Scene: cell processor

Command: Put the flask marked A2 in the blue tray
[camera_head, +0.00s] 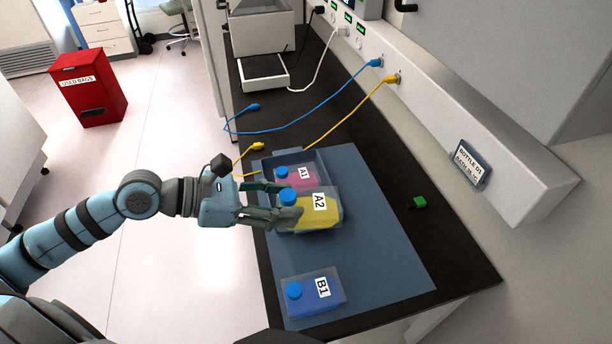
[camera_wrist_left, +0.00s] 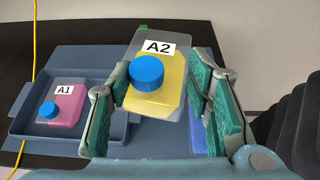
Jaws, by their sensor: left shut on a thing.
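The flask marked A2 (camera_head: 317,212) holds yellow liquid and has a blue cap. My left gripper (camera_head: 290,203) is shut on it. In the left wrist view the A2 flask (camera_wrist_left: 160,75) sits between the two green-padded fingers (camera_wrist_left: 150,95), slightly tilted in the picture. In the head view the flask overlaps the near part of the blue tray (camera_head: 313,157), appearing above it; the exact height is unclear. The tray also shows in the left wrist view (camera_wrist_left: 80,62), left of and behind the flask. My right gripper is not in view.
A pink flask marked A1 (camera_head: 303,179) is in the tray's far part. A blue flask marked B1 (camera_head: 317,296) stands on the blue mat (camera_head: 385,260) nearer me. A small green block (camera_head: 419,202) lies right of the mat. Blue and yellow cables (camera_head: 290,130) cross the bench behind.

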